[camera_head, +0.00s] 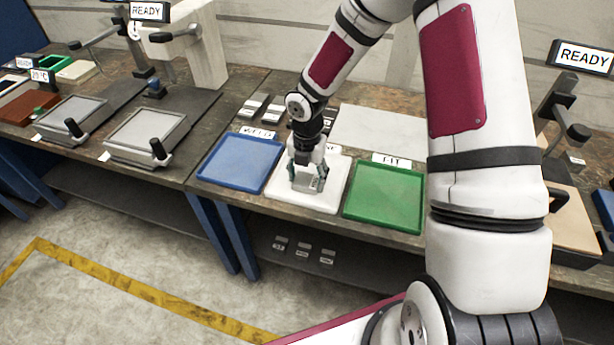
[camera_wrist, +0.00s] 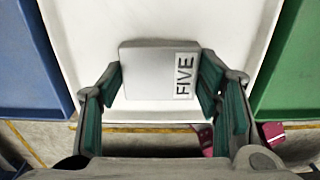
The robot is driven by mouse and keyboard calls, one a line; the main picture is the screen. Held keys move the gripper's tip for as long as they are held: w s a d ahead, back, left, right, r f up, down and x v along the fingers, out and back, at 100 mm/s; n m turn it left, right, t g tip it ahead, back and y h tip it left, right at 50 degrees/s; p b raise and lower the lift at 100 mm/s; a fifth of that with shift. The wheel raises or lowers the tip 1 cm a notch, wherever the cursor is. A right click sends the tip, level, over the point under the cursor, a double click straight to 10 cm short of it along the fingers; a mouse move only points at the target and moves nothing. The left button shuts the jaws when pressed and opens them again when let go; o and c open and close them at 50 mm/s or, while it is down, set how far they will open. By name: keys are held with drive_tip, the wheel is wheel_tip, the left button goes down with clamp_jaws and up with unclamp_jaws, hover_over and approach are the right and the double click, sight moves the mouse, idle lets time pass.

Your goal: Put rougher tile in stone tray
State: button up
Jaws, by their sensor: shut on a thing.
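A light grey square tile (camera_wrist: 148,72) with a "FIVE" label is between the teal pads of my gripper (camera_head: 308,180) in the wrist view. My gripper is shut on its sides and points down over the white tray (camera_head: 328,198). The white tray also fills the middle of the wrist view (camera_wrist: 90,25). The tile is over the tray floor, but I cannot tell whether it touches it. My arm mostly hides the white tray's label. The tile's roughness cannot be read from its surface here.
A blue tray (camera_head: 238,165) labelled "WELD" lies left of the white tray, and a green tray (camera_head: 385,198) labelled "FIT" lies right. Both look empty. Several small labelled pieces (camera_head: 254,105) and a pale grey slab (camera_head: 375,132) lie behind. The table's front edge is close.

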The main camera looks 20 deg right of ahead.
drive_tip(key=shift+f, duration=0.1)
drive_tip(key=o, duration=1.8)
drive_tip(key=shift+c, duration=0.2)
